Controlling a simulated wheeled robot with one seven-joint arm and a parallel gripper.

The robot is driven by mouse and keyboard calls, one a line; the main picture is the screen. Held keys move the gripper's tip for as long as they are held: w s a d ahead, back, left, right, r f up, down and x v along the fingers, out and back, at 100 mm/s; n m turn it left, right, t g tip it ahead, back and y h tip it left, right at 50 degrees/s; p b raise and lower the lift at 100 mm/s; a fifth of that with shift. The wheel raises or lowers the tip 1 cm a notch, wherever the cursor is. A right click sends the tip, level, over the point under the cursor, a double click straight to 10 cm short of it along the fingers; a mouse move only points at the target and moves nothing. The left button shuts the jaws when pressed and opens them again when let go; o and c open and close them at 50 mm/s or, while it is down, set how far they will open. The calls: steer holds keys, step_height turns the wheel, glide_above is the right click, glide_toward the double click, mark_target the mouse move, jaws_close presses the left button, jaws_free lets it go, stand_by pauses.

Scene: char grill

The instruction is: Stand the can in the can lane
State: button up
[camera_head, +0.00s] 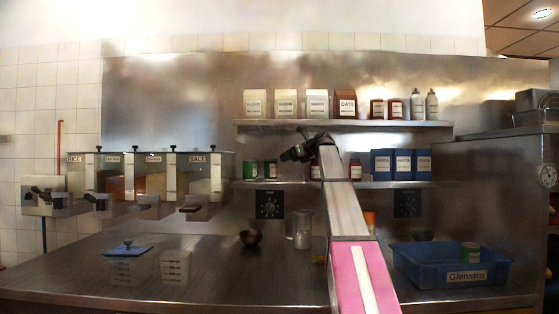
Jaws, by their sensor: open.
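A small can with a green label (470,252) stands at the right in the blue crate marked "Glenstro" (410,278). Another green can (250,170) and a darker can with a pale label (270,170) stand at the left end of the lower shelf (395,185). No marked can lane can be told apart there. My gripper (287,155) is open and appears empty, in front of the wall between the two shelves, pointing left. It is small and dark in this view. It is far from the crate.
Blue boxes (402,163) fill the lower shelf's right part; a red-labelled jar (355,169) stands left of them. The upper shelf (350,123) holds bags and bottles. Dispensers (155,172) hang at left. A glass jar (302,229) and dark bowl (250,237) stand on the counter.

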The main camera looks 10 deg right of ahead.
steer(key=shift+s+d, duration=1.9)
steer(key=shift+d, duration=0.1)
